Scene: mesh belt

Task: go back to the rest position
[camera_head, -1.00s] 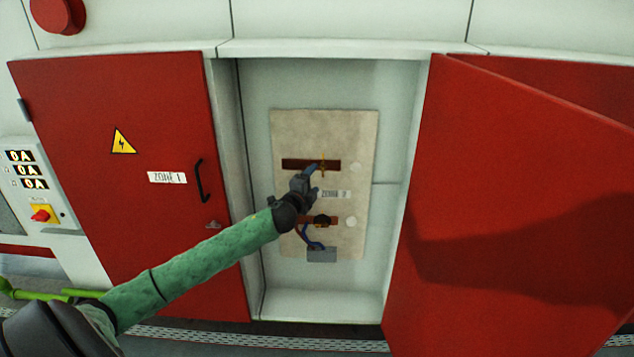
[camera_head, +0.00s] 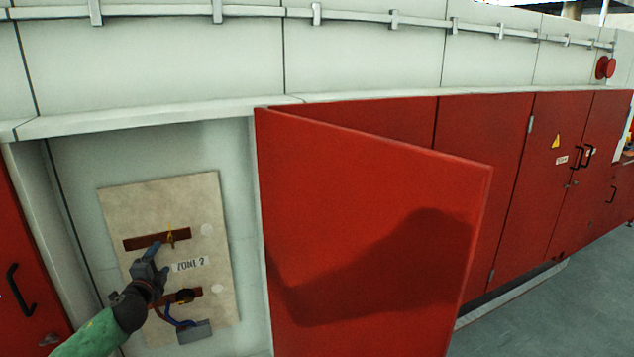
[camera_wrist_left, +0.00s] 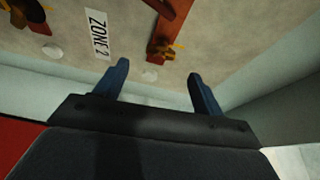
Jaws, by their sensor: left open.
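My left gripper (camera_head: 161,259) is in front of the beige panel (camera_head: 116,208) inside the open cabinet, just below the upper brown bar (camera_head: 143,242). Its two dark blue fingers are apart with nothing between them. In the left wrist view the open gripper (camera_wrist_left: 158,70) faces the panel, with the "ZONE 2" label (camera_wrist_left: 97,33) and a brown bar with yellow clips (camera_wrist_left: 166,27) beyond its fingertips. I cannot tell whether a fingertip touches the panel. My green left arm comes in from the lower left. My right gripper is not in view.
The open red door (camera_head: 375,215) juts out to the right of the cabinet opening. A lower brown bar (camera_head: 190,294) with a dark knob has cables running to a grey box (camera_head: 195,332). Closed red doors (camera_head: 540,180) continue right. Grey floor (camera_head: 570,310) is clear at lower right.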

